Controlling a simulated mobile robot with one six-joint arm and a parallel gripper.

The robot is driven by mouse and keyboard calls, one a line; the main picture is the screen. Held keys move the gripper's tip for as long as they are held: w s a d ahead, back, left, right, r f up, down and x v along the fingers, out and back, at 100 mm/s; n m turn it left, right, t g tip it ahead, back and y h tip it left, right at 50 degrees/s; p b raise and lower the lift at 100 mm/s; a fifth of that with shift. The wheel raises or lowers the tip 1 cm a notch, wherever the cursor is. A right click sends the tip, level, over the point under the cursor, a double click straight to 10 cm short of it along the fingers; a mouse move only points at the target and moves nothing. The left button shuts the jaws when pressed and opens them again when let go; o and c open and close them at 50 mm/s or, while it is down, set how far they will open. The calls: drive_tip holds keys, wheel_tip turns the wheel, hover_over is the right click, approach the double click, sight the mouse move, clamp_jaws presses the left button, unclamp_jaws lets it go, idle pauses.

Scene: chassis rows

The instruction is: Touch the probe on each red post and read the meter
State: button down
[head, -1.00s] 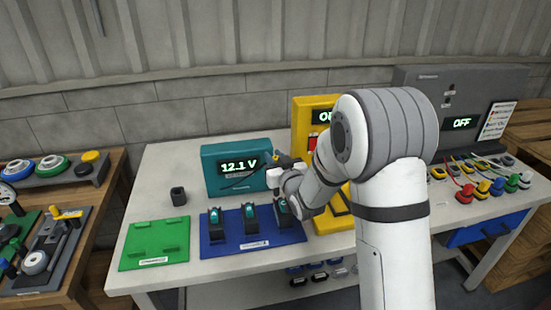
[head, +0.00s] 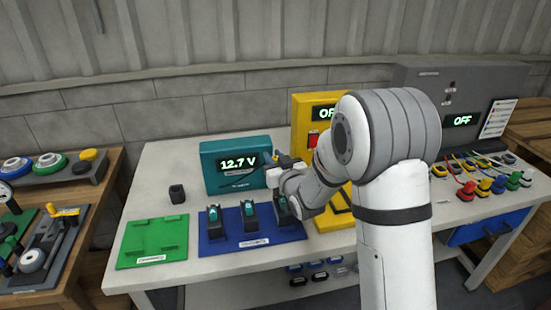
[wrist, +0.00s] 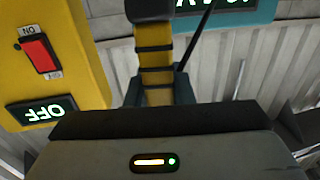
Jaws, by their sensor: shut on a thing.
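The teal meter (head: 235,180) stands at the back of the bench, and its display reads 12.7 V. My gripper (head: 282,175) is over the right end of the blue mat (head: 218,245). It is shut on the yellow probe with black bands (wrist: 156,65), seen in the wrist view. Three dark units with teal tops stand on the blue mat: a left one (head: 214,222), a middle one (head: 250,218) and a right one (head: 283,214), partly covered by my arm. The probe's tip and any red post under it are hidden, so I cannot see contact.
A green mat (head: 152,245) lies empty at the left. A small black holder (head: 177,193) stands behind it. A yellow box (head: 303,122) with an OFF display and red switch stands right of the meter. Coloured plugs (head: 483,187) sit at the far right.

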drive_tip(key=shift+r, duration=0.15)
drive_tip(key=shift+r+p, duration=0.6)
drive_tip(key=shift+r, duration=2.25)
